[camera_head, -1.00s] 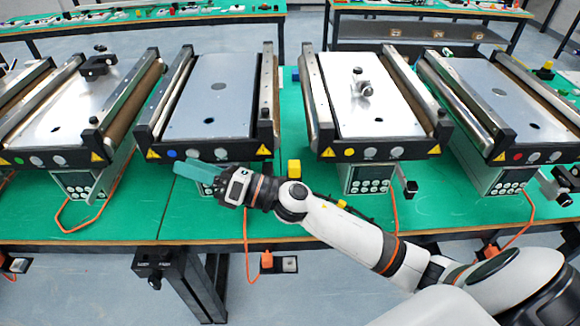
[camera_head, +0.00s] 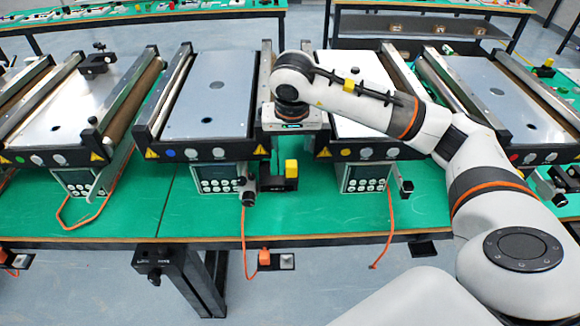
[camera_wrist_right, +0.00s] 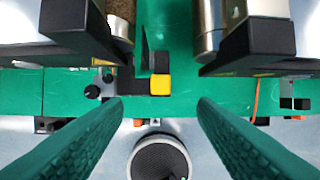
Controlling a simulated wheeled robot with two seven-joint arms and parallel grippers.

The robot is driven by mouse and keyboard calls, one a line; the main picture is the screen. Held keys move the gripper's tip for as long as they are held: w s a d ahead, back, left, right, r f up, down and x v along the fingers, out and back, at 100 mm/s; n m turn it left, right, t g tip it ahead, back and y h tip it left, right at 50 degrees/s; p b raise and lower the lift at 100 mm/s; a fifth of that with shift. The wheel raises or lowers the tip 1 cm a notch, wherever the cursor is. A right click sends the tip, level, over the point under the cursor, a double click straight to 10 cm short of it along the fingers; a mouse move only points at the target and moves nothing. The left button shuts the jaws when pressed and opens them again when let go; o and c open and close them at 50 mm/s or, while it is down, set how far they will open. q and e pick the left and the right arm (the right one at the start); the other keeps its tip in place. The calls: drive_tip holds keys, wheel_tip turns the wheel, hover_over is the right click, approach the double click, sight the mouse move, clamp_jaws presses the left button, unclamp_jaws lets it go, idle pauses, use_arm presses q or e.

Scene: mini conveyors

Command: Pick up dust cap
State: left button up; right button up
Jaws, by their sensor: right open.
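I cannot tell for certain which object is the dust cap. A small yellow block (camera_head: 291,168) with black parts beside it (camera_head: 272,184) stands on the green table between the two middle conveyors. The yellow block also shows in the right wrist view (camera_wrist_right: 160,85), beyond and between the fingertips. My right gripper (camera_wrist_right: 159,101) is open and empty, its green ribbed fingers wide apart. In the head view my right wrist is over the gap between these conveyors, and the fingers cannot be made out there. My left gripper is not in view.
The left-middle conveyor (camera_head: 208,95) and right-middle conveyor (camera_head: 352,121) flank the gap, with black end blocks near my wrist. Control boxes (camera_head: 218,177) stand under the front ends. Orange cables (camera_head: 243,235) hang at the green table's front edge (camera_head: 340,239).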

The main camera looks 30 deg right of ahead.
drive_tip(key=p, duration=0.1)
hover_over(291, 164)
drive_tip(key=s, duration=0.2)
drive_tip(key=f, duration=0.3)
drive_tip(key=a+f, duration=0.1)
drive_tip(key=shift+w+f, duration=0.25)
drive_tip(key=shift+f, duration=0.15)
drive_tip(key=p+x, duration=0.3)
drive_tip(key=x, duration=0.2)
drive_tip(key=shift+w+d+f, duration=0.1)
drive_tip(key=shift+f, duration=0.15)
drive_tip(key=c, duration=1.1)
